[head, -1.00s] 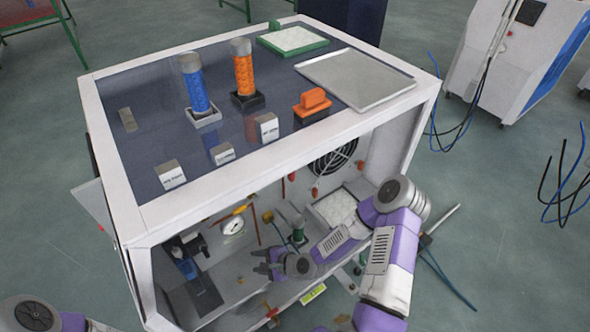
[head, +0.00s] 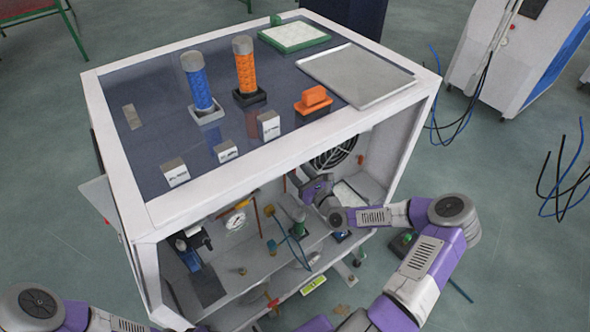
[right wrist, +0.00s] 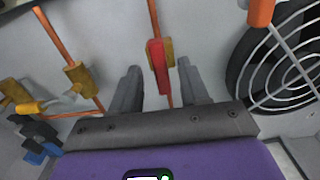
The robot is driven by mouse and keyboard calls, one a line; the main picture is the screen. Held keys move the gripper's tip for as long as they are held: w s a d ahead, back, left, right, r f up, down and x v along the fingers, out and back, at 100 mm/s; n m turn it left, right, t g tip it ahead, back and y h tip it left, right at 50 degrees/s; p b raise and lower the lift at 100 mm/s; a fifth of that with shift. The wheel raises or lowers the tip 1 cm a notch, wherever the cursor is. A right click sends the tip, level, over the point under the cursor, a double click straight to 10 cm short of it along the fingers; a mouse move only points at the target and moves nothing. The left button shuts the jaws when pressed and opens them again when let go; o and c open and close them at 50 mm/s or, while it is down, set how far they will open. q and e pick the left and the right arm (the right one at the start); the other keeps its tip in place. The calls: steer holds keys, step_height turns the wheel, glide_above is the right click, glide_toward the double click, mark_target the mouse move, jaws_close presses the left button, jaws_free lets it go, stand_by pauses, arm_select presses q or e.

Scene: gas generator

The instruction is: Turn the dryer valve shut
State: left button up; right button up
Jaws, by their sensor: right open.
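A valve with a red lever (right wrist: 157,55) on a brass body sits on an upright copper pipe in the right wrist view. Its lever points down, roughly along the pipe. I see no label naming it as the dryer valve. My right gripper (right wrist: 160,82) is open, with one finger on each side of the lever and a gap on both sides. In the head view my right gripper (head: 304,184) is inside the cabinet near its back wall, and the valve is hard to make out. My left gripper is out of view; only part of its arm shows at bottom left.
The cabinet (head: 290,150) has a frame edge above my right arm. A fan grille (right wrist: 290,65) is just right of the gripper. A brass valve with a yellow lever (right wrist: 35,106) is to the left.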

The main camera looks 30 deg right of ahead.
steer(key=shift+w+a, duration=0.1)
steer(key=shift+w, duration=1.15)
jaws_close()
